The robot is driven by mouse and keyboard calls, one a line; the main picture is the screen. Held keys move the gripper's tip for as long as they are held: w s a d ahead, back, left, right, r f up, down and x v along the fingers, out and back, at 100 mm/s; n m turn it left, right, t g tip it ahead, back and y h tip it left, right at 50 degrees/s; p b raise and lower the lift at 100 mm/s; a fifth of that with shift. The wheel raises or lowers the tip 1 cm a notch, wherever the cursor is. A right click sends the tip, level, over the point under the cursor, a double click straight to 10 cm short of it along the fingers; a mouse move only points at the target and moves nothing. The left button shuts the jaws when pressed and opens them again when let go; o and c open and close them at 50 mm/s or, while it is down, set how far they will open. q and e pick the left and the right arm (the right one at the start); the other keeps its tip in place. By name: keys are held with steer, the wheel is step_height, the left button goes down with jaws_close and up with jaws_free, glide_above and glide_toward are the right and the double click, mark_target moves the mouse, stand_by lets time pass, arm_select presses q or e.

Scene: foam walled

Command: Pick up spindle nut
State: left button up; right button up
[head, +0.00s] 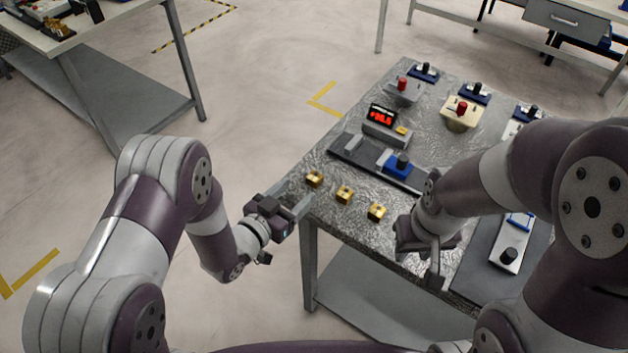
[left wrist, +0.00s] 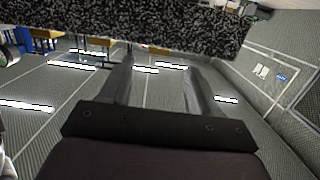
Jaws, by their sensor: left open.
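Three small brass nuts lie in a slanting row near the front left edge of the metal-topped table (head: 331,221): a left nut (head: 314,179), a middle nut (head: 344,194) and a right nut (head: 376,211). I cannot tell which one is the spindle nut. My left gripper (head: 302,201) is open and empty at the table's left corner, beside the left nut and apart from it. Its two spread fingers (left wrist: 158,72) show in the left wrist view, with no nut visible between them. My right gripper (head: 432,272) is over the front edge, right of the right nut; its jaws are unclear.
Behind the nuts is a dark fixture (head: 350,148) with a blue block (head: 397,165). A device with a red display (head: 382,117) and pedestals with red knobs (head: 462,108) stand farther back. A speckled dark surface (left wrist: 150,28) crosses the top of the left wrist view.

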mark_target(311, 180)
arm_select(q)
steer(key=x, duration=0.8)
steer(key=shift+s, duration=0.1)
steer(key=c, duration=1.1)
